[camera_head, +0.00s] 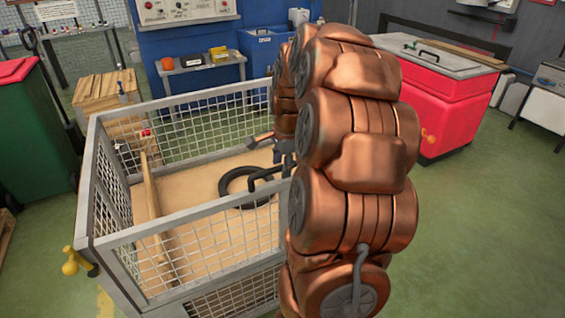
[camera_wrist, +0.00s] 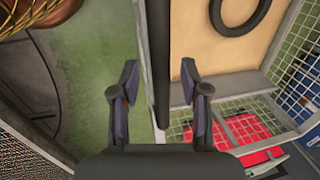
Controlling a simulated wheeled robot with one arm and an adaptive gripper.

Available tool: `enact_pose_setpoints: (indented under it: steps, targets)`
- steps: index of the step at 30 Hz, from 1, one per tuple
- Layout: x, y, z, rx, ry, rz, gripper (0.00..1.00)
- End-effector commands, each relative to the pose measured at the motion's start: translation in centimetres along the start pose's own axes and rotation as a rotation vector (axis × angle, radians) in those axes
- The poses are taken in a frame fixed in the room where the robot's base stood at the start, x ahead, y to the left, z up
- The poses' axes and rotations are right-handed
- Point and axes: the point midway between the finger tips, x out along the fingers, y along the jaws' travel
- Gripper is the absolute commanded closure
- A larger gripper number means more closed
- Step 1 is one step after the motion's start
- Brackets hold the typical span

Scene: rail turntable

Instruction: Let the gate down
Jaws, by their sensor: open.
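The gate appears to be the near mesh panel of a grey metal cage, and it stands upright with its top rail (camera_head: 180,219) level. A black handle (camera_head: 264,180) sits on that rail, close to my arm. My gripper (camera_head: 284,150) is over the cage, partly hidden by my arm. In the wrist view it is open (camera_wrist: 159,74), with a dark upright bar (camera_wrist: 157,45) passing between its fingers; contact cannot be told.
The cage has a wooden floor with a black ring (camera_head: 246,187) and a wooden plank (camera_head: 152,190) inside. A green bin (camera_head: 35,130) stands left, a red chest (camera_head: 455,105) behind right. Green floor (camera_head: 490,230) is clear at the right.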

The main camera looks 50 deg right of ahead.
Motion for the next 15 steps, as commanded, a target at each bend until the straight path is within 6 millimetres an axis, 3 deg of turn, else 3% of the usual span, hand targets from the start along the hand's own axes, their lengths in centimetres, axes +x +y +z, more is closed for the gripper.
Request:
enact_pose_setpoints:
  steps: [4,15]
  targets:
    - [-0.02,-0.02,-0.01,0.000,0.000,0.000,0.56]
    - [-0.04,-0.02,-0.01,0.000,0.000,0.000,0.94]
